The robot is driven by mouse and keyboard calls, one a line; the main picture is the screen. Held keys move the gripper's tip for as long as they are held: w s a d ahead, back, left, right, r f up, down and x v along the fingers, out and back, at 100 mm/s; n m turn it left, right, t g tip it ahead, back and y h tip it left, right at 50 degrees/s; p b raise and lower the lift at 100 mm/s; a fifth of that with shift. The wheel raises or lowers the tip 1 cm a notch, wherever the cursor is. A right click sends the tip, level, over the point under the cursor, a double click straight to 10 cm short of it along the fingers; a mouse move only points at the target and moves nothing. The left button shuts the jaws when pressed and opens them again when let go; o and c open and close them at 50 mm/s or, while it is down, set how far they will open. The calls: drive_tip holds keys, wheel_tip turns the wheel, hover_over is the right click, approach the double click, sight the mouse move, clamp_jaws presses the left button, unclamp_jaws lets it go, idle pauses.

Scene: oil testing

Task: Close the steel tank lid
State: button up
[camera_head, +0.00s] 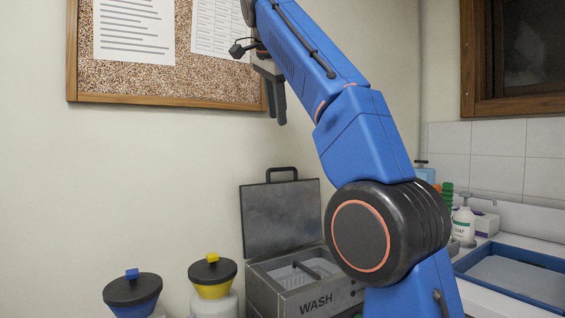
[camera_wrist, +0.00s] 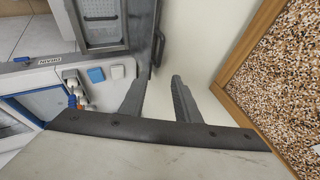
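The steel tank (camera_head: 305,296), marked WASH, stands on the counter at the lower middle of the head view, with a perforated basket inside. Its grey lid (camera_head: 282,215) stands open, upright at the back of the tank, with a black handle (camera_head: 282,171) on its top edge. My gripper (camera_head: 278,118) is high above the lid, in front of the wall, touching nothing. In the wrist view my gripper (camera_wrist: 158,80) has its two fingers apart with nothing between them. The tank (camera_wrist: 103,22) and the lid's handle (camera_wrist: 158,45) show beyond the fingertips there.
A blue-and-black container (camera_head: 133,292) and a yellow-and-black one (camera_head: 212,275) stand left of the tank. A cork board (camera_head: 180,80) hangs on the wall behind my gripper. A soap bottle (camera_head: 464,225) and a blue tray (camera_head: 515,258) are at right.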

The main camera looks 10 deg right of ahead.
drive_tip(key=x, duration=1.7)
clamp_jaws()
